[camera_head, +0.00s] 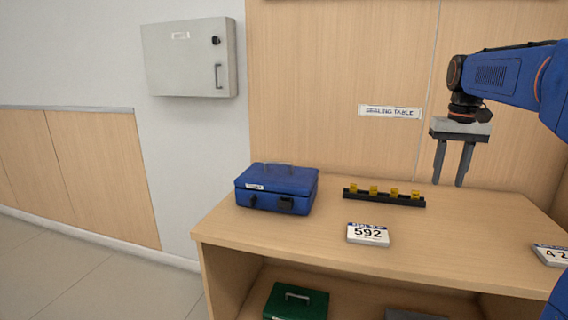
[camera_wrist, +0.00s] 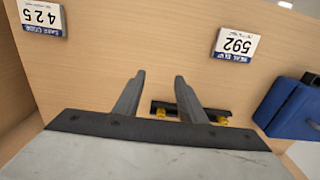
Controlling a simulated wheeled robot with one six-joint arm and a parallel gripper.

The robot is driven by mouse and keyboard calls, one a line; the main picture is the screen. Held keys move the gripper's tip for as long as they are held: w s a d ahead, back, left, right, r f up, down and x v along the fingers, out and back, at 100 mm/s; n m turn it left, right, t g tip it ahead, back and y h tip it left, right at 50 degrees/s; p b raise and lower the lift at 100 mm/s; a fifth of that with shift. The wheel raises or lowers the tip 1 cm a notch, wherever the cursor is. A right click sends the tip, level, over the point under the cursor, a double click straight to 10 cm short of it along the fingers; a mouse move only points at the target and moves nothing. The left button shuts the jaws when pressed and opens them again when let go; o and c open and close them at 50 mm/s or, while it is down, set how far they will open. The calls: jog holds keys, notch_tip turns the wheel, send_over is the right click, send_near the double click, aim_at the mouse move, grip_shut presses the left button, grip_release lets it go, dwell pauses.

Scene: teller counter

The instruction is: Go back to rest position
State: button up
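My gripper (camera_head: 454,166) hangs above the back right of the wooden counter (camera_head: 290,238), pointing down. Its two grey fingers are apart with nothing between them. In the wrist view my gripper (camera_wrist: 160,80) also shows open and empty, over bare wood. My blue arm reaches in from the right.
A blue cash box (camera_head: 277,188), a black rack with several yellow pieces (camera_head: 384,198), a 592 card block (camera_head: 368,235) and a 425 card block (camera_wrist: 42,18) sit on the counter. A green box (camera_head: 296,302) is on the shelf below. A grey cabinet (camera_head: 188,60) hangs on the wall.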

jog(key=s+a+f+n+t, duration=0.1)
jog(key=s+a+f, duration=0.2)
jog(key=s+a, duration=0.3)
jog(key=s+a+f+n+t, duration=0.1)
jog(key=s+a+f, duration=0.25)
jog(key=s, duration=0.45)
jog(key=s+a+f+t, duration=0.1)
jog(key=s+a+f, duration=0.1)
jog(key=s+f, duration=0.5)
jog(key=s+a+f+n+t, duration=0.1)
jog(key=s+a+f, duration=0.1)
jog(key=s+f, duration=0.5)
jog(key=shift+s+a, duration=0.15)
jog(key=shift+a, duration=0.15)
jog(key=shift+r, duration=0.1)
